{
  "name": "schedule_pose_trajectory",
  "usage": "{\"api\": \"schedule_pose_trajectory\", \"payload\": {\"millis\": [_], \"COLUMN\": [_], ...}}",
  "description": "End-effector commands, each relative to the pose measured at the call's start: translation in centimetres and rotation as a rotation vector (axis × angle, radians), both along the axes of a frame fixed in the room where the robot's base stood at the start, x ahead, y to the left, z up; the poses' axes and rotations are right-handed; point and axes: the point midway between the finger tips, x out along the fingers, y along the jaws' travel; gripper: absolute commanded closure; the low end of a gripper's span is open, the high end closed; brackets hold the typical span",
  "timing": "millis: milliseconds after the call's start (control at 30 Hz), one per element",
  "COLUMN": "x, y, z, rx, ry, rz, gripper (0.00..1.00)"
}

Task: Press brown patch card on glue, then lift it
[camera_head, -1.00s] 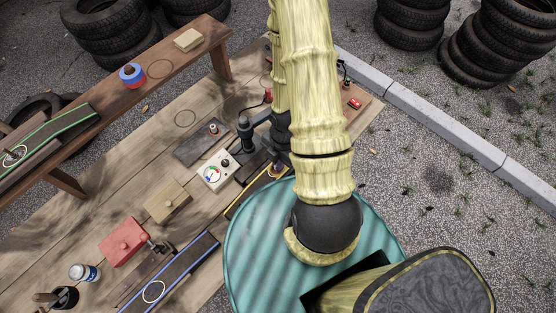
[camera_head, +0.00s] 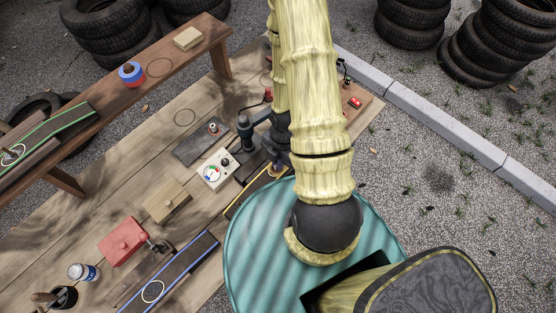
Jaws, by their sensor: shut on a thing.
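My gripper (camera_head: 277,163) is at the end of my pale ribbed arm, low over the dark strip with yellow edges (camera_head: 244,200). It is shut on a small brownish piece (camera_head: 279,172), which fits the brown patch card. Most of this piece is hidden by the gripper and arm. I cannot tell whether it touches the strip or whether glue lies under it. The far end of the strip is behind my arm.
A white gauge box (camera_head: 215,170), a wooden block with a knob (camera_head: 167,201) and a red block (camera_head: 123,240) stand left of the strip. A blue-edged strip (camera_head: 178,268) lies nearer. A teal ribbed drum top (camera_head: 255,255) is close below my arm.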

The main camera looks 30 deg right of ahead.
Motion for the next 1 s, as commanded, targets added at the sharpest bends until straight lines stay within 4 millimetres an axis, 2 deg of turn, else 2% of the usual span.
{"api": "schedule_pose_trajectory", "payload": {"millis": [267,1000], "x": [0.0,0.0], "y": [0.0,0.0], "z": [0.2,3.9], "rx": [0.0,0.0], "ry": [0.0,0.0], "rz": [0.0,0.0], "gripper": [1.0,1.0]}}
